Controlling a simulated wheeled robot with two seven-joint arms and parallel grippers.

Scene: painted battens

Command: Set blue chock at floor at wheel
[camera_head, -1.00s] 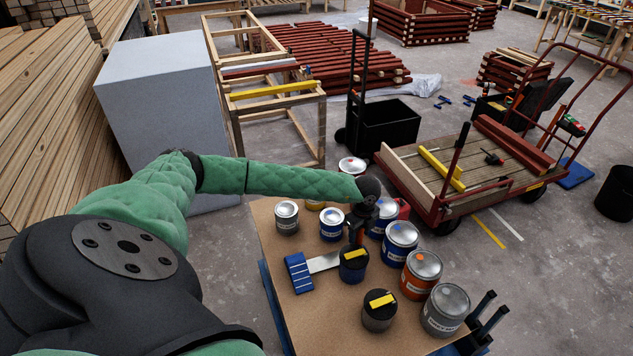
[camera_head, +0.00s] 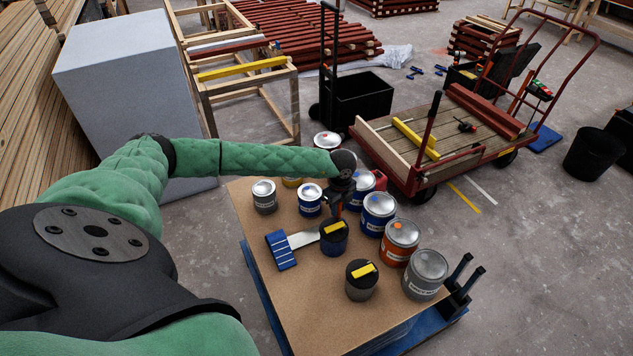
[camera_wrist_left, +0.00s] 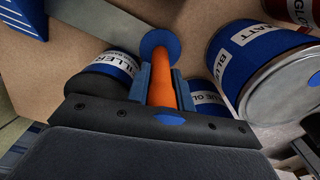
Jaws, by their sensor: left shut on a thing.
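My left gripper (camera_head: 338,200) is low over the board-topped stand, among the paint cans. In the left wrist view it (camera_wrist_left: 160,88) is shut on an orange handle (camera_wrist_left: 162,78) with a round blue end (camera_wrist_left: 160,45). The head view hides most of this thing behind the gripper. A flat blue piece (camera_head: 546,138) lies on the floor right of the cart, near its rear wheel (camera_head: 507,157); I cannot tell whether it is the chock. The cart's front wheel (camera_head: 421,196) is partly under the deck. My right gripper is not in view.
Several cans stand close by, including a blue one (camera_head: 378,213), an orange one (camera_head: 400,242) and a grey one (camera_head: 425,273). The red cart (camera_head: 430,180) carries battens.

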